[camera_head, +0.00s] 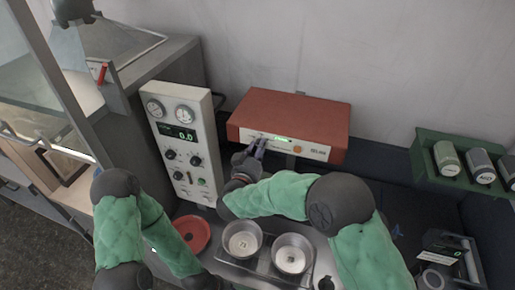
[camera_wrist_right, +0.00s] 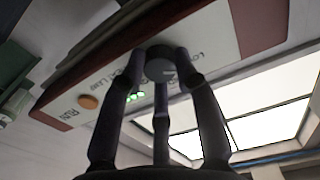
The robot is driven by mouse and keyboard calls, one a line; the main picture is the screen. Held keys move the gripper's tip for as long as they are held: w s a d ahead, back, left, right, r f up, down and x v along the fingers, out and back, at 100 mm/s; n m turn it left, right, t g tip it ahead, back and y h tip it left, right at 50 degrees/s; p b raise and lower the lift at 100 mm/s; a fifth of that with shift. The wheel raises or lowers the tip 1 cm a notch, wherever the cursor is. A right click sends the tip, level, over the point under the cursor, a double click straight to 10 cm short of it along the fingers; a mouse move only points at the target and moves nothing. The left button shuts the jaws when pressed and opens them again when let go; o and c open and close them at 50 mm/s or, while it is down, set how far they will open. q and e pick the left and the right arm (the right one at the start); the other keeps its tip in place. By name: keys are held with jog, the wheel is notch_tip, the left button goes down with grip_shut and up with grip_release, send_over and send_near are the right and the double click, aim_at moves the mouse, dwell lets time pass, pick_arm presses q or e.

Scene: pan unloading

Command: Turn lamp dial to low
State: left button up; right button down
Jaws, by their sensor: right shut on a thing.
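The lamp is a red-brown box (camera_head: 290,113) with a white front panel (camera_head: 318,151), mounted on the back wall in the head view. My right gripper (camera_head: 260,143) reaches up to the panel's left part. In the right wrist view its dark fingers (camera_wrist_right: 160,78) are closed around the dial. The dial is mostly hidden by the fingers in the head view, and its setting cannot be read. My left gripper is not visible.
A white gauge panel (camera_head: 180,140) with knobs stands left of the lamp. Below are a red round dish (camera_head: 192,234) and two metal pans (camera_head: 242,239). A green rack (camera_head: 428,170) holds several canisters at right. A small dark device (camera_head: 444,243) stands at lower right.

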dwell(0.3)
jog(key=c, duration=0.9)
grip_release()
jog(key=shift+s, duration=0.1)
jog(key=v, duration=1.1)
jog(key=shift+s, duration=0.35)
jog(key=shift+a, duration=0.2)
